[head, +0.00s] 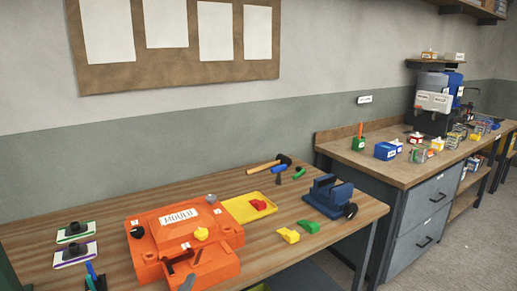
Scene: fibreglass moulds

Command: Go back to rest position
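Neither of my grippers shows in the head view, and no arm of mine can be made out. An orange mould (150,243) labelled "MOULD" sits on the wooden workbench (100,222) in front. A yellow knob-like piece (201,234) is on its front part, and a black round knob (137,232) is on its left side. A yellow tray (236,204) stands just behind and right of the mould, with a red piece (258,205) in it.
A blue vise (330,196) is at the bench's right end, with yellow (288,236) and green (309,227) pieces before it. A hammer (268,163) lies at the back. Two flat pads (75,232) lie left. A cluttered side counter (400,172) stands right.

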